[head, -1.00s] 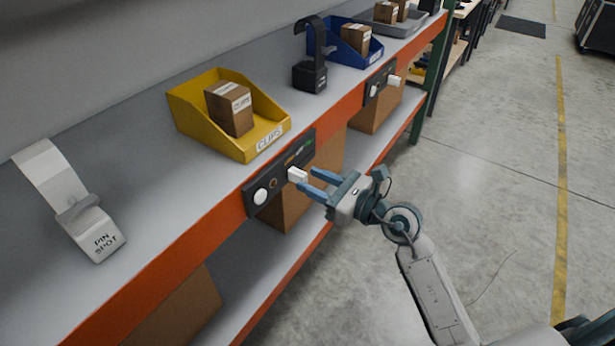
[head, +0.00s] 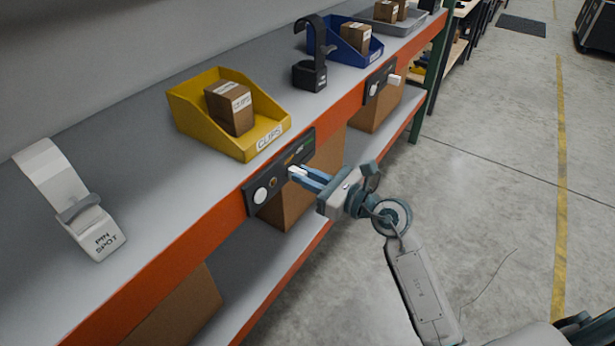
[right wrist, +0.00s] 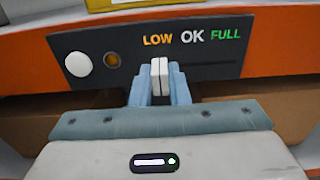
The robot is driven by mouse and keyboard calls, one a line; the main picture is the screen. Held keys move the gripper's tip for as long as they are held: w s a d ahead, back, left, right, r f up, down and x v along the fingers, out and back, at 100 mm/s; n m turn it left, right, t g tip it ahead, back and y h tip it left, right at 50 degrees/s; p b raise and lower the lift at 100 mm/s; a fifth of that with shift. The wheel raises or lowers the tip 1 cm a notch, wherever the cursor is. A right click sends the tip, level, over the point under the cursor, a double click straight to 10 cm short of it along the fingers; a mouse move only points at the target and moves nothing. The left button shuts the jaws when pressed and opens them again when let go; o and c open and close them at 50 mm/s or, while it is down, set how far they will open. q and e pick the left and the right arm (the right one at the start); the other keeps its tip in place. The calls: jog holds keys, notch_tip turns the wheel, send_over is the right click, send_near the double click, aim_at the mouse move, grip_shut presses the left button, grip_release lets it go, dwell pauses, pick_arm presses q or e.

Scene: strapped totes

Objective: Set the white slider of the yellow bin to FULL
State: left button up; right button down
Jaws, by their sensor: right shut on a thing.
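The yellow bin (head: 195,122) labelled CLIPS stands on the shelf with a box in it; its lower edge shows at the top of the right wrist view (right wrist: 105,4). Below it, a dark panel (head: 257,202) is fixed to the orange shelf edge, with LOW, OK and FULL (right wrist: 225,35) printed in a row. The white slider (right wrist: 160,72) sits below LOW, left of OK. My right gripper (right wrist: 160,85) is shut on the slider, one blue finger on each side; in the head view the gripper (head: 300,173) reaches the panel. My left gripper is not in view.
A round white button (right wrist: 78,64) and an amber lamp (right wrist: 112,61) are on the panel's left. Farther along the shelf are a black hooked object (head: 310,75) and a blue bin (head: 330,45) with its own panel.

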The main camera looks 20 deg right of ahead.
jog(key=w+d, duration=0.1)
jog(key=w+d+b, duration=0.1)
jog(key=d, duration=0.1)
jog(key=shift+w+d+f, duration=0.15)
jog(key=shift+w+d, duration=0.1)
jog(key=shift+w, duration=0.15)
jog(key=shift+w+d+b, duration=0.5)
jog(key=shift+w+d, duration=0.4)
jog(key=shift+d, duration=0.25)
jog(key=shift+w+d, duration=0.2)
jog(key=shift+d, duration=0.1)
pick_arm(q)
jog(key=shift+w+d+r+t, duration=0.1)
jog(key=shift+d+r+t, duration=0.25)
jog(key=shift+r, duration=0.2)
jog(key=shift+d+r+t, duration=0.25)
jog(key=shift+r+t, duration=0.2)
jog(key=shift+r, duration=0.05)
pick_arm(e)
jog(key=shift+r, duration=0.2)
jog(key=c, duration=1.4)
grip_release()
jog(key=shift+w+d, duration=0.1)
jog(key=shift+d, duration=0.05)
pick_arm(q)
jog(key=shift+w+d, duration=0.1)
pick_arm(e)
jog(key=shift+o, duration=0.2)
